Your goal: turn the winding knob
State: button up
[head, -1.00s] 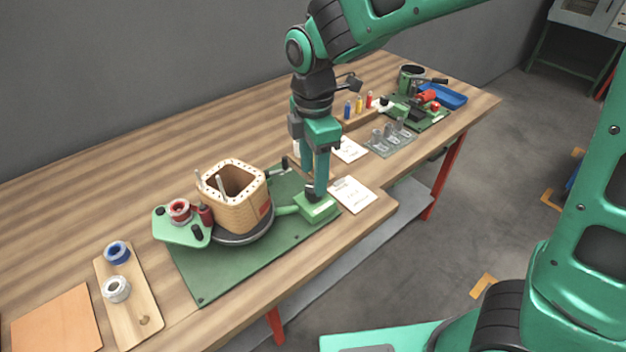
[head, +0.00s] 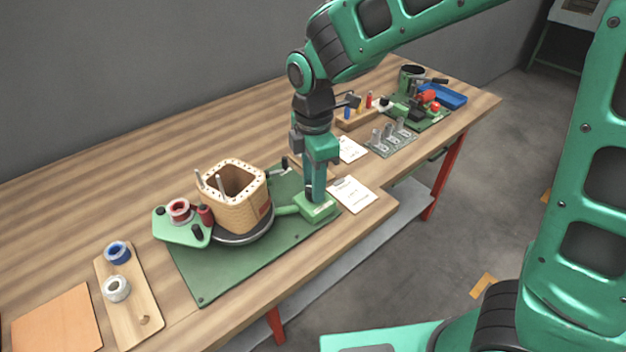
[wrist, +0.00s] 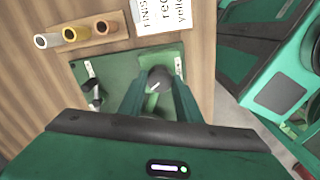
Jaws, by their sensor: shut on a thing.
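The winding fixture stands on a green board (head: 215,278) with a tan square coil former (head: 243,208) on its turntable (head: 245,238). A light green control box (head: 317,208) sits at the board's right end, beside the former. My gripper (head: 317,197) points down over this box. In the wrist view my gripper (wrist: 158,88) is shut on the dark round winding knob (wrist: 159,76), which bears a white pointer line. In the head view the knob is hidden by the fingers.
White cards (head: 352,195) lie just right of the box. A plank with blue and white spools (head: 117,288) is at left. The table's front edge is close.

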jog(key=shift+w+r, duration=0.1)
jog(key=m, duration=0.4)
jog(key=shift+w+m, duration=0.1)
jog(key=shift+m, duration=0.3)
jog(key=m, duration=1.1)
jog(key=shift+m, duration=0.4)
jog(key=m, duration=0.3)
jog(key=shift+m, duration=0.4)
jog(key=shift+s, duration=0.2)
dwell(0.4)
jog(key=o, duration=1)
jog(key=shift+o, duration=0.2)
